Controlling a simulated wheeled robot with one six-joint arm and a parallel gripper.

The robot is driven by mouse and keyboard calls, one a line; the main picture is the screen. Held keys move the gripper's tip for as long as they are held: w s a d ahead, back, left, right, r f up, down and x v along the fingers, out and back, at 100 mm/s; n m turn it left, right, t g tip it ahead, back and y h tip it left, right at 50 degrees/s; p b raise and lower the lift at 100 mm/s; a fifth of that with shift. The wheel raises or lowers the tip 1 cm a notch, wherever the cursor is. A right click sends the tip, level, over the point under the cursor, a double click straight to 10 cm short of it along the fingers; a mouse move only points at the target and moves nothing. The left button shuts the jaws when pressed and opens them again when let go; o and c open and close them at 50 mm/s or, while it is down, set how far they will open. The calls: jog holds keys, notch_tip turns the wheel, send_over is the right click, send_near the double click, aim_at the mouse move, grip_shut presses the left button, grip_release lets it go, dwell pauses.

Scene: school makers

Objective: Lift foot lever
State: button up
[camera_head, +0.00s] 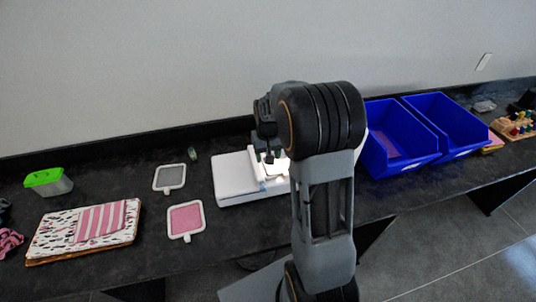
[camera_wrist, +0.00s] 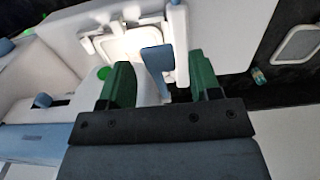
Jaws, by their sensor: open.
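A white sewing machine (camera_head: 237,178) stands on the dark counter, its right part hidden behind my arm in the head view. The wrist view shows its white body (camera_wrist: 215,28) up close, with a lit area around the needle zone. A small blue tab (camera_wrist: 157,62), which looks like the foot lever, appears between the fingertips in that view. My gripper (camera_wrist: 162,78) has two green fingers, spread apart, with the tab in the gap. I cannot tell whether either finger touches it. In the head view the gripper is mostly hidden by the arm.
Two hoops, one grey (camera_head: 170,177) and one pink (camera_head: 185,220), lie left of the machine. Folded fabric (camera_head: 60,234) and a green-lidded box (camera_head: 48,182) are further left. Blue bins (camera_head: 400,145) stand to the right. A wall runs behind the counter.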

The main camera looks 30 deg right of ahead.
notch_tip(320, 180, up, 14)
jog(key=b, duration=0.1)
jog(key=shift+b, duration=0.35)
jog(key=shift+f, duration=0.1)
dwell(0.5)
